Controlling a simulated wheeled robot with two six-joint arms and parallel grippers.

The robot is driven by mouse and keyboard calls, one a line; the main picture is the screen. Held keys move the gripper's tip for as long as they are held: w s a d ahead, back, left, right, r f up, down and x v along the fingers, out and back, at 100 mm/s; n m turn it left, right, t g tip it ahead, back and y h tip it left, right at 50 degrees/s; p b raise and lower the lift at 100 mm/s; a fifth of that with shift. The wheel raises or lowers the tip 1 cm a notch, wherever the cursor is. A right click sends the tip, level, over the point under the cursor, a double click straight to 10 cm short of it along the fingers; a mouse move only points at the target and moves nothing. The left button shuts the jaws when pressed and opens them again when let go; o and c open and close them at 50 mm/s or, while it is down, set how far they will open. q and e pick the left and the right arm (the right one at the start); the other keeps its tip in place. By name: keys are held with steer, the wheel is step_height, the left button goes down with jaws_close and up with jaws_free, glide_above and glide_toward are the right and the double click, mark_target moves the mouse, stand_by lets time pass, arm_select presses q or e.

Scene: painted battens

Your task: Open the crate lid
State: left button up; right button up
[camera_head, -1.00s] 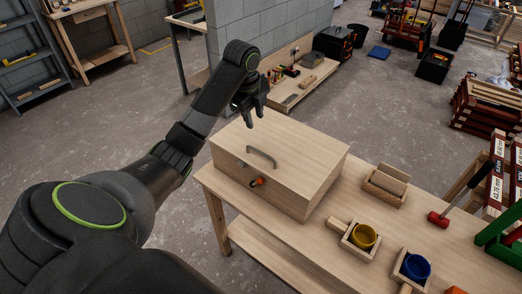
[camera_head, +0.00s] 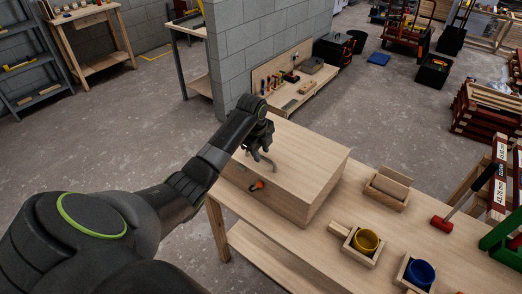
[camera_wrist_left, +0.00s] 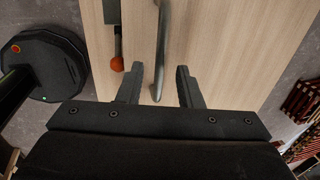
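A closed pale wooden crate (camera_head: 298,207) stands on the wooden workbench, its flat lid (camera_head: 312,152) down. A grey bar handle (camera_head: 271,164) is on the lid, partly hidden by my left gripper (camera_head: 257,148). In the left wrist view the handle (camera_wrist_left: 163,45) runs between the two fingers of the left gripper (camera_wrist_left: 158,72), which is open with a gap on both sides. An orange-tipped latch (camera_head: 257,185) is on the crate's front; its orange knob (camera_wrist_left: 117,63) shows left of the handle in the wrist view. My right gripper is out of view.
A grey block wall (camera_head: 270,50) stands behind.

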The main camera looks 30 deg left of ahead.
arm_select(q)
steer(key=shift+f, duration=0.4)
steer(key=shift+c, duration=0.2)
jaws_close()
steer(key=shift+w, duration=0.1)
